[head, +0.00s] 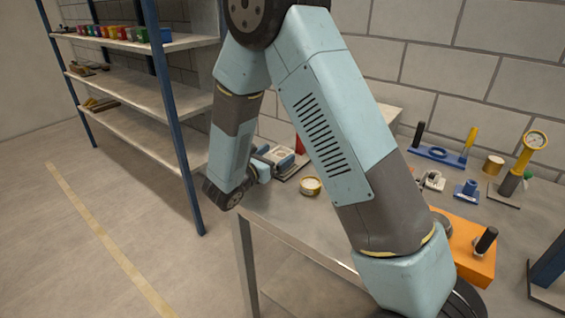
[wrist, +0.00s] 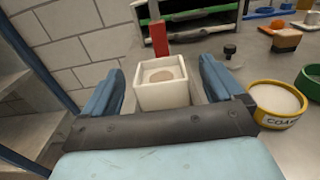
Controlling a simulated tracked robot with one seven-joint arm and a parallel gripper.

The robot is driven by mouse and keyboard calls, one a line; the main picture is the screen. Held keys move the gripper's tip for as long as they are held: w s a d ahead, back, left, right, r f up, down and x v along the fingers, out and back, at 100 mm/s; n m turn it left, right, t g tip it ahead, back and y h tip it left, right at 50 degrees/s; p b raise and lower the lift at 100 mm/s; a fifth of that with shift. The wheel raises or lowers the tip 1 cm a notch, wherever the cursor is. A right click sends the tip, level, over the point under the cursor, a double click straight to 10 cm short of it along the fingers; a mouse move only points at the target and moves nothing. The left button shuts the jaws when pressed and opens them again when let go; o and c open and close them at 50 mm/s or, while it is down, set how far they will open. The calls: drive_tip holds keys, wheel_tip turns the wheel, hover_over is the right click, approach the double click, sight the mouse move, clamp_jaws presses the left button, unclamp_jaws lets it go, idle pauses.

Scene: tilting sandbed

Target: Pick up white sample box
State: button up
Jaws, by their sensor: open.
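The white sample box (wrist: 164,100) is an open-topped square box with pale material and a round tan patch inside. It stands upright on the bench in the middle of the wrist view. My gripper (wrist: 163,78) is open, with one blue finger on each side of the box and a visible gap between each finger and the box walls. In the head view my gripper (head: 276,158) is at the bench's far left corner. The box is hard to make out there among the fingers.
A yellow tin (wrist: 277,110) labelled "COAR…" stands right of my gripper, with a green container (wrist: 311,84) beyond. A red post (wrist: 158,32) rises right behind the box. A rack (wrist: 192,18) stands behind. A shelf unit (head: 150,90) stands left of the bench.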

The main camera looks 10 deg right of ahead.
sight(285, 149)
drive_tip(key=shift+f+x, duration=0.15)
drive_tip(key=shift+x, duration=1.15)
drive_tip(key=shift+f+x, duration=0.1)
drive_tip(key=shift+x, duration=1.2)
drive_tip(key=shift+a, duration=0.1)
drive_tip(key=shift+c, duration=0.4)
drive_tip(key=c, duration=1.2)
drive_tip(key=shift+o, duration=0.2)
drive_tip(key=shift+r, duration=0.1)
